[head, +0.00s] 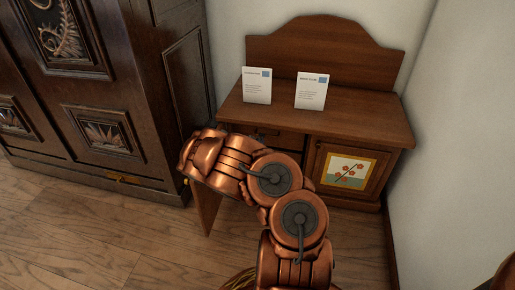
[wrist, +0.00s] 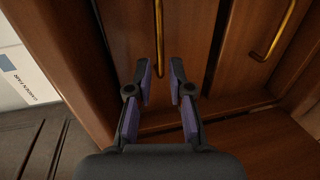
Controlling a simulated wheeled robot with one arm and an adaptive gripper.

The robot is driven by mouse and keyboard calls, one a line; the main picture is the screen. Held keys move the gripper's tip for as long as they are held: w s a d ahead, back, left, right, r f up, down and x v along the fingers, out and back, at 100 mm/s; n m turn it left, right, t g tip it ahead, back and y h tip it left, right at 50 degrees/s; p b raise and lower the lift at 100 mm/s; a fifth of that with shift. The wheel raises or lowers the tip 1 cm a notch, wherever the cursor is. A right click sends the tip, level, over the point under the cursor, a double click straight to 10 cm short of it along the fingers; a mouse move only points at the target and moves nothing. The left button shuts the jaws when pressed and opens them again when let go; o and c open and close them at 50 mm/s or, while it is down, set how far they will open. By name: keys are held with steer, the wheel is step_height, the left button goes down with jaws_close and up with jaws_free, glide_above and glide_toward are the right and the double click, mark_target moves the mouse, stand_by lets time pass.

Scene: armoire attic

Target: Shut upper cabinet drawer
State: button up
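The wooden cabinet (head: 360,118) stands against the back wall in the head view. A drawer front (head: 285,138) shows under its top, mostly covered by my arm; how far it stands out cannot be told. In the wrist view, the upper drawer front (wrist: 188,35) has a long brass handle (wrist: 157,35). My gripper (wrist: 160,65) has its two fingers parted, with the handle seen between and beyond them. Nothing is held, and contact with the drawer cannot be told. The gripper is hidden behind my arm in the head view.
A second brass handle (wrist: 276,30) is on the neighbouring front. Two cards, a left one (head: 257,86) and a right one (head: 311,91), stand on the cabinet top. A flower-painted door (head: 346,171) is at right. A dark armoire (head: 110,90) stands left. Floor (head: 100,235) is clear at front left.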

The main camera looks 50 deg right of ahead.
steer(key=v, duration=0.6)
stand_by(0.3)
steer(key=shift+s+a, duration=0.1)
stand_by(0.8)
